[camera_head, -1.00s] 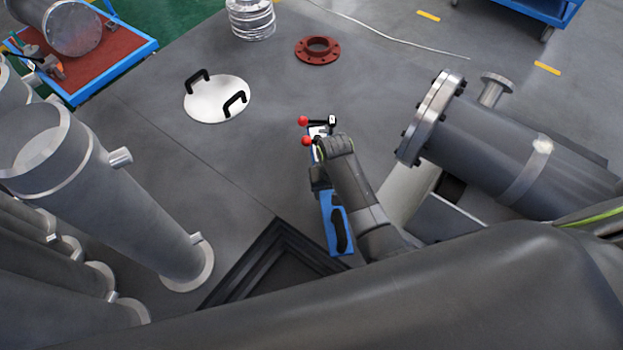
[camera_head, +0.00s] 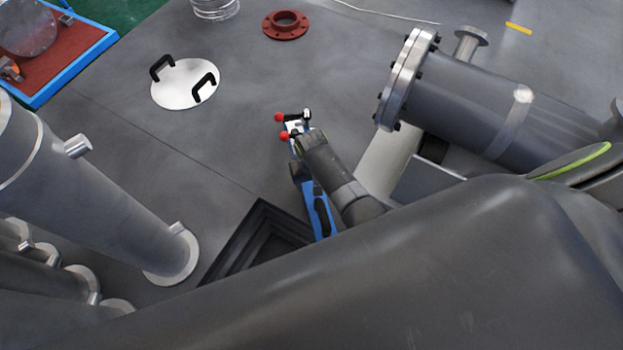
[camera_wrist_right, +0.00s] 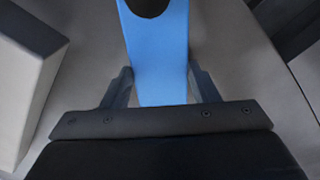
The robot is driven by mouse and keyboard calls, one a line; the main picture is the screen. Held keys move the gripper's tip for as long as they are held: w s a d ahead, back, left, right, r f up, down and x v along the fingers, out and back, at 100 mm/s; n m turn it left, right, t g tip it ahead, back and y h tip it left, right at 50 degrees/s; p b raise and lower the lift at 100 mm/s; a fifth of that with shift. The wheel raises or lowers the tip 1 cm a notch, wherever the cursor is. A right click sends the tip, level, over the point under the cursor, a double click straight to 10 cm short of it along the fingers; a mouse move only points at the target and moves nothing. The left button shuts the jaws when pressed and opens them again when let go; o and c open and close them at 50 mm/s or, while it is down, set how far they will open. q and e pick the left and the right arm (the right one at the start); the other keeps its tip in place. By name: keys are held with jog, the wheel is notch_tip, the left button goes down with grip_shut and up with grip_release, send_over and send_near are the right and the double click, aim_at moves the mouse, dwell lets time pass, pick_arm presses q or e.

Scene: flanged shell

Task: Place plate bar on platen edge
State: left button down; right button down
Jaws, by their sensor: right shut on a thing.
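A long blue bar with a dark slot (camera_head: 321,214) is in my right gripper (camera_head: 298,170). A metal end piece with two red ball knobs (camera_head: 284,135) shows at its far end. The right wrist view shows the blue bar (camera_wrist_right: 160,60) between the two dark fingers of my right gripper (camera_wrist_right: 165,88), which is shut on it. The bar is over the grey floor; its exact height is unclear. I cannot tell which surface is the platen edge. A round white plate (camera_head: 176,95) with two black handles lies up-left of the bar. My left gripper is not in view.
A flanged grey cylinder (camera_head: 470,100) lies to the right of my right arm. A red flange ring (camera_head: 285,25) lies beyond. The floor between plate and bar is clear.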

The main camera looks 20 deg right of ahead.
jog(key=shift+r, duration=0.1)
jog(key=c, duration=0.9)
grip_release()
jog(key=shift+s+f, duration=0.2)
jog(key=shift+c, duration=0.2)
jog(key=o, duration=0.4)
jog(key=shift+r, duration=0.1)
jog(key=shift+w+r, duration=0.1)
jog(key=shift+r, duration=0.1)
pick_arm(q)
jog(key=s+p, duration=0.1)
jog(key=p, duration=0.1)
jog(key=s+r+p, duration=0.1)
jog(key=p, duration=0.1)
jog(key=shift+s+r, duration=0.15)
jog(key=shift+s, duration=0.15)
pick_arm(e)
notch_tip(320, 180, up, 12)
jog(key=shift+f, duration=0.2)
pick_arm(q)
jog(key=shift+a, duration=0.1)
pick_arm(e)
jog(key=shift+a, duration=0.1)
